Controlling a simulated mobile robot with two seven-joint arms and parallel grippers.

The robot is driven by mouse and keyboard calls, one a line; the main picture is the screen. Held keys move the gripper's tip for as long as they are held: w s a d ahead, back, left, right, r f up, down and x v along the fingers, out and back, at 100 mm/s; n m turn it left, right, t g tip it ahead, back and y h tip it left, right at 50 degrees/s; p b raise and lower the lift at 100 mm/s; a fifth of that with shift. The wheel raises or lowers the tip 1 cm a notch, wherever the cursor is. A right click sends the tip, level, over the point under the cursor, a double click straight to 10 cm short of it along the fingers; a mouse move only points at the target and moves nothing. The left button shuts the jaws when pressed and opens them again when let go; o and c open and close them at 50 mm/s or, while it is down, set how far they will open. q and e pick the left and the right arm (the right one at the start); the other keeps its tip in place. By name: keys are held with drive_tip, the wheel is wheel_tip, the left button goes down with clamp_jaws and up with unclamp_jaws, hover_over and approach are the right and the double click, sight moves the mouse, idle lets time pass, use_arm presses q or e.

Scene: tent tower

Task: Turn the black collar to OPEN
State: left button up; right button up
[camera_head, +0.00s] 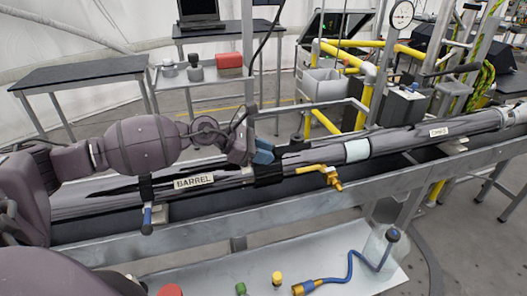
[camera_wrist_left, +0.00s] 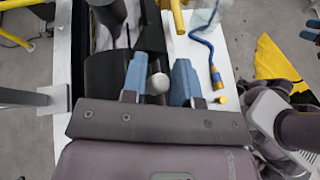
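The black collar (camera_head: 268,175) is a dark band around the long shiny tube, right of a plate (camera_head: 193,182) reading BARREL. No OPEN mark on it is readable. My left gripper (camera_head: 263,151) is directly above the collar, its blue fingers partly hidden by its own body. In the left wrist view the two fingers (camera_wrist_left: 160,82) stand apart, with a pale round knob (camera_wrist_left: 158,83) between them. A black cylindrical part (camera_wrist_left: 105,78) lies beside the left finger. My right gripper is not seen.
A brass valve (camera_head: 331,176) sticks out from the tube just right of the collar. A blue-handled lever (camera_head: 147,216) hangs at left. Below, a pale tray (camera_head: 225,275) holds caps and a blue hose (camera_head: 350,268). Yellow pipes (camera_head: 368,85) stand behind.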

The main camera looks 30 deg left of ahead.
use_arm(q)
drive_tip(key=shift+o, duration=1.2)
drive_tip(key=shift+s+d+f, duration=0.25)
drive_tip(key=shift+s+f, duration=0.1)
drive_tip(key=shift+s, duration=0.05)
drive_tip(key=shift+o, duration=0.3)
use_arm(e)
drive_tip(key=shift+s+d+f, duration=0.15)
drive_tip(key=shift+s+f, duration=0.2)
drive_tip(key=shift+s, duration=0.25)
use_arm(q)
drive_tip(key=shift+a+r, duration=0.15)
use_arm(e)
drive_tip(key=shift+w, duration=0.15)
use_arm(q)
drive_tip(key=shift+a+r, duration=0.1)
drive_tip(key=shift+a, duration=0.1)
drive_tip(key=v, duration=1)
drive_tip(key=shift+r, duration=0.25)
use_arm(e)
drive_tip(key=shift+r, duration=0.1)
